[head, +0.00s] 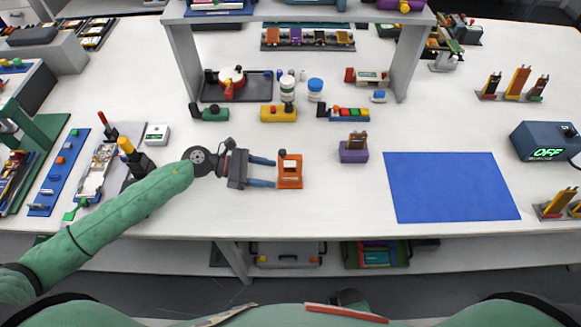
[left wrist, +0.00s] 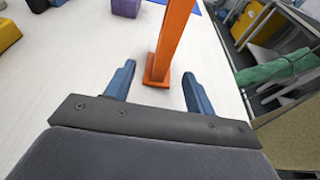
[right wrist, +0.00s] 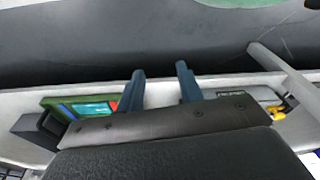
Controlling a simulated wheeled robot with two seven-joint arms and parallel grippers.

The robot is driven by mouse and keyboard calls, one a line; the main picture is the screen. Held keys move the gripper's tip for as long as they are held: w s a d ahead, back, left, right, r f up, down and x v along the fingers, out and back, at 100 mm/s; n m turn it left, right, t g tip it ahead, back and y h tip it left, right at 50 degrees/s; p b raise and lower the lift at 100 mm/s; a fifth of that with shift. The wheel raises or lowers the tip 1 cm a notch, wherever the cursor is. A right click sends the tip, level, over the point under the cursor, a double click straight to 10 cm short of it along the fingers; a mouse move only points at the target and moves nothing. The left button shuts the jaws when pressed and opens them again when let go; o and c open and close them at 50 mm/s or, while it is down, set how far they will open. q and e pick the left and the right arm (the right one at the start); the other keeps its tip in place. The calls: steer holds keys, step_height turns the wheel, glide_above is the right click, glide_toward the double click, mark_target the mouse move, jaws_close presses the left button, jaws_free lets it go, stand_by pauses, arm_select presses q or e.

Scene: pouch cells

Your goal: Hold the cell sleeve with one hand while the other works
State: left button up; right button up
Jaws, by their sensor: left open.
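An orange upright piece (head: 290,172), which looks like the cell sleeve, stands on the white table near the middle. In the left wrist view it is a tall orange post (left wrist: 172,40) on a small foot. My left gripper (head: 273,172) is open, its two blue fingertips pointing at the orange piece. The post stands just beyond and between the fingertips in the left wrist view; I cannot tell whether they touch it. My right gripper (right wrist: 161,72) shows only in the right wrist view. Its fingers are apart with nothing between them.
A purple block (head: 353,155) holding brown pieces stands right of the orange piece. A blue mat (head: 450,187) lies farther right, bare. A yellow block (head: 278,113) and other stations stand behind, under a grey shelf frame (head: 190,60). A dark OFF box (head: 545,142) is at right.

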mark_target(286, 177)
arm_select(q)
steer(key=shift+p+x, duration=0.35)
steer(key=shift+x, duration=0.7)
steer(key=shift+s+d+f, duration=0.1)
steer(key=shift+d+f, duration=0.05)
steer(key=shift+d, duration=0.2)
steer(key=shift+d+f+b, duration=0.1)
steer(key=shift+d+b, duration=0.15)
steer(key=shift+b, duration=0.1)
steer(key=shift+x, duration=0.9)
steer(key=shift+d+f+b, duration=0.1)
steer(key=shift+d+b, duration=0.25)
steer(key=shift+d, duration=0.15)
arm_select(e)
steer(key=shift+w+a+r, duration=0.15)
steer(key=shift+w+r, duration=0.1)
steer(key=shift+r, duration=0.35)
arm_select(q)
steer(key=c, duration=1.1)
arm_select(e)
steer(key=shift+s+f, duration=0.3)
steer(key=shift+s, duration=0.2)
